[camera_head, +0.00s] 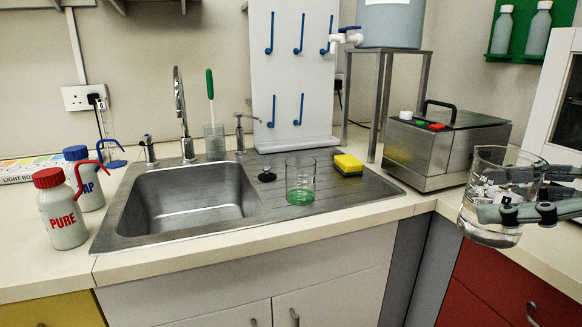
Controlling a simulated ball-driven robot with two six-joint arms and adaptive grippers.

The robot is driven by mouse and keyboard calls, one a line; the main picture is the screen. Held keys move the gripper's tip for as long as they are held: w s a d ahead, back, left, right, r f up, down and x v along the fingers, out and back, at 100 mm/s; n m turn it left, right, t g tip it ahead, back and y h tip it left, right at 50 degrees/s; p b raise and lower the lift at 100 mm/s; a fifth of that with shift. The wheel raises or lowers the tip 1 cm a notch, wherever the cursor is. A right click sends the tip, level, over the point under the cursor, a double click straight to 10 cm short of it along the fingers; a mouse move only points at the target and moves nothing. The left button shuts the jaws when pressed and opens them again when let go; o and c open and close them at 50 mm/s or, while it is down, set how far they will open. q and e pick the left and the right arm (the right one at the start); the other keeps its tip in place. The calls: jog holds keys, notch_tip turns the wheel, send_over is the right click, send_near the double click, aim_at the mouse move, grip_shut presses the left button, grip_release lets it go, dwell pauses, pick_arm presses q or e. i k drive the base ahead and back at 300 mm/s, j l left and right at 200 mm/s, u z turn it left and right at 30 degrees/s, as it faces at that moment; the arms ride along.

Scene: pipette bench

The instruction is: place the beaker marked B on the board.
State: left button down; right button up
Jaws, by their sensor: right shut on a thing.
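A clear glass beaker (487,234) with some clear liquid in its bottom is at the right of the head view. My right gripper (508,213) reaches in from the right and is shut on it, across its wall. A second beaker (300,180) with green liquid stands upright on the ribbed steel draining board (333,198), right of the sink bowl. A white pegboard (286,90) with blue pegs stands behind. My left gripper is not in view.
A yellow sponge (348,165) and a black plug (267,175) lie near the green beaker. A steel bath (445,150) stands behind the held beaker. The tap (181,112) rises behind the sink. The draining board's front right is clear.

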aim_at(321, 181)
jog(key=i+j+u, duration=0.3)
jog(key=i, duration=0.2)
jog(key=i+u, duration=0.25)
jog(key=i, duration=0.25)
jog(key=j, duration=0.05)
